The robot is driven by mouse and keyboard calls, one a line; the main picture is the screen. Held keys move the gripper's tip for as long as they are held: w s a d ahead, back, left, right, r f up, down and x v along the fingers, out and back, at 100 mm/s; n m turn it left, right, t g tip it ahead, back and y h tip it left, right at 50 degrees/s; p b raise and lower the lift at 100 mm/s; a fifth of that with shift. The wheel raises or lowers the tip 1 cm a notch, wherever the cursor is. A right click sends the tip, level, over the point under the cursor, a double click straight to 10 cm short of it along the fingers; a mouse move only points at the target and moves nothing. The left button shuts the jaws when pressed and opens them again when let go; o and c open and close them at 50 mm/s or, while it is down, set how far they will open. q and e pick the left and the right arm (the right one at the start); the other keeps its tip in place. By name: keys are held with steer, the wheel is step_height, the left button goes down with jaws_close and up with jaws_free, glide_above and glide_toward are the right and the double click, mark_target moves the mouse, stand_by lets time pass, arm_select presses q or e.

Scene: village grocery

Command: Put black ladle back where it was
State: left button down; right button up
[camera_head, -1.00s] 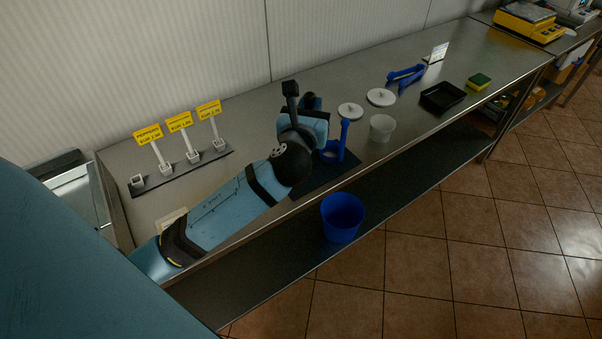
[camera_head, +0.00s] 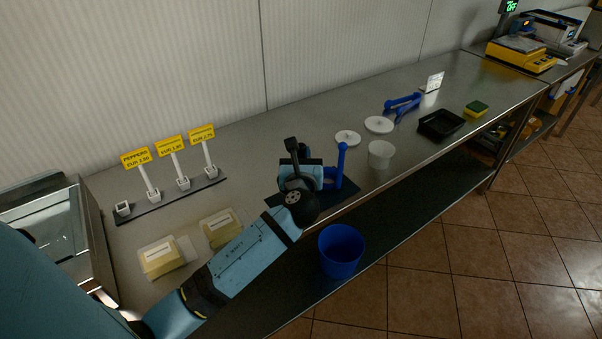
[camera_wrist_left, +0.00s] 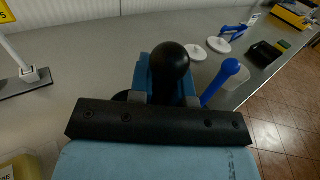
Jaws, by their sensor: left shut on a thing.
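My left gripper (camera_head: 302,170) is over the near edge of the steel counter, shut on the black ladle (camera_wrist_left: 169,62). In the left wrist view the ladle's rounded black end stands up between the fingers. In the head view a black part of it (camera_head: 291,148) shows above the gripper; its lower part is hidden. A blue stand-like piece with an upright post (camera_head: 342,165) is just right of the gripper, on a dark mat (camera_head: 342,197). The post also shows in the left wrist view (camera_wrist_left: 222,80). I cannot tell whether the ladle touches the stand.
A translucent tub (camera_head: 381,155), two white lids (camera_head: 378,124), blue tongs (camera_head: 402,103) and a black tray (camera_head: 441,124) are further right. Price signs (camera_head: 170,147) and yellow-labelled packs (camera_head: 161,258) are left. A blue bucket (camera_head: 341,252) is below the counter edge.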

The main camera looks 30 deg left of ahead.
arm_select(q)
step_height(320, 180, down, 4)
steer(key=shift+f+b, duration=0.15)
steer(key=shift+b, duration=0.15)
steer(key=shift+f, duration=0.25)
steer(key=shift+f, duration=0.1)
steer(key=c, duration=1.1)
jaws_free()
